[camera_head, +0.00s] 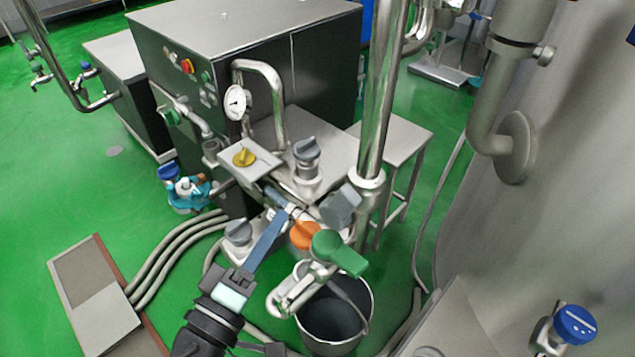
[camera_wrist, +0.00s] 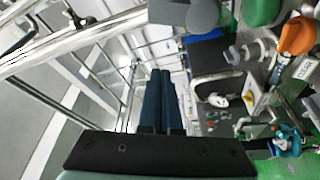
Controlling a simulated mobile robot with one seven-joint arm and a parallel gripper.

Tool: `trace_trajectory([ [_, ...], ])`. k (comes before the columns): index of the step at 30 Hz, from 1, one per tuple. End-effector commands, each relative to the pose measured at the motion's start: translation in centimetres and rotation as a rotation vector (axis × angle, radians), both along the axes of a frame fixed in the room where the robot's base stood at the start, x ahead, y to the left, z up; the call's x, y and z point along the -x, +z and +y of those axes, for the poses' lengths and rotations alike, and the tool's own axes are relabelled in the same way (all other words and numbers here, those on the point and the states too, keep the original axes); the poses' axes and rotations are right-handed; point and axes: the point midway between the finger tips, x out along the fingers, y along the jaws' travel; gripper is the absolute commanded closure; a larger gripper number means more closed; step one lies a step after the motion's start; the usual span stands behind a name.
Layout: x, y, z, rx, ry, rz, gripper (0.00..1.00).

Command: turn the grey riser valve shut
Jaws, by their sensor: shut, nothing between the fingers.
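A grey valve handle (camera_head: 340,205) sits beside the tall steel riser pipe (camera_head: 383,90), above a green handle (camera_head: 340,252) and to the right of an orange knob (camera_head: 305,235). In the wrist view a grey handle (camera_wrist: 190,13) is cut off by the top edge, left of the green one (camera_wrist: 262,10). My gripper (camera_head: 279,215) points up toward the valve cluster, left of the grey handle and apart from it. Its blue fingers (camera_wrist: 161,73) are shut together and empty. Whether the valve is open cannot be told.
Other grey knobs stand at the upper block (camera_head: 307,150) and lower left (camera_head: 238,232), with a yellow knob (camera_head: 244,156) nearby. A pressure gauge (camera_head: 235,102) and bent pipe stand behind. A bucket (camera_head: 335,325) is below. Green floor (camera_head: 60,190) is open at left.

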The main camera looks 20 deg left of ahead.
Motion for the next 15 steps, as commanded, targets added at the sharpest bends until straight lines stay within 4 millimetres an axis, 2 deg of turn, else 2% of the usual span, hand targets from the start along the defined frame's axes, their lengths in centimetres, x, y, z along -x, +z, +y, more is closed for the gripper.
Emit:
trace_trajectory([
  [5,-1.5,0.4,0.0,0.009,-0.002,-0.002,1.00],
  [15,-8.3,1.4,-0.3,0.007,-0.003,-0.003,1.00],
])
